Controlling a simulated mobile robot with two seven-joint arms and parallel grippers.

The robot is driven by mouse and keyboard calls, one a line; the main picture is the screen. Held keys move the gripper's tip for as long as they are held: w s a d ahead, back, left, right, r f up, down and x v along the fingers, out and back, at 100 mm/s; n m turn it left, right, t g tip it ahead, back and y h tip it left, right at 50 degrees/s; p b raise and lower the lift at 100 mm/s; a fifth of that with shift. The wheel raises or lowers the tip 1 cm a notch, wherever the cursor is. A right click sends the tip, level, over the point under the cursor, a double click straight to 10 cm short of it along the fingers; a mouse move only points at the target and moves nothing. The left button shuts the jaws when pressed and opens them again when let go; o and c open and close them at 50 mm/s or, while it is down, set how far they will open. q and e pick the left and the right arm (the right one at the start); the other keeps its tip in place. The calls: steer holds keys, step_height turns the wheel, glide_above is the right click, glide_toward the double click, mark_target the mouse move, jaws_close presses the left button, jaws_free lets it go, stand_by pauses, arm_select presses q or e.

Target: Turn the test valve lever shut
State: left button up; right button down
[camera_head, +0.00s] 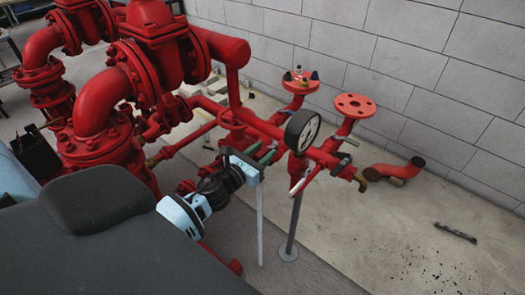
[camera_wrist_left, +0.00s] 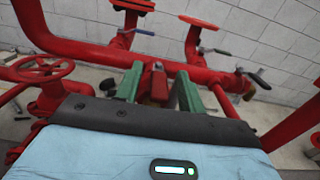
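My left gripper (camera_head: 262,156) reaches in beside the red test pipe, left of the round pressure gauge (camera_head: 301,130). In the left wrist view its two green fingers (camera_wrist_left: 159,78) stand apart, with a red and brownish part (camera_wrist_left: 155,82) between them; contact cannot be told. Several small levers sit on the pipework: a pale one (camera_head: 301,186) below the gauge, and a grey one (camera_head: 342,166) near the brass outlet. A dark lever (camera_wrist_left: 258,82) shows right of the fingers in the left wrist view. Which is the test valve lever is unclear. My right gripper is out of view.
Large red pumps and flanged pipes (camera_head: 100,100) fill the left side. Two flanged stubs (camera_head: 355,106) rise behind the pipe. A grey block wall (camera_head: 420,60) stands behind. A steel post (camera_head: 294,222) supports the pipe. The floor on the right is mostly clear.

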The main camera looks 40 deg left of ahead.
arm_select(q)
steer(key=shift+w, duration=0.2)
jaws_close()
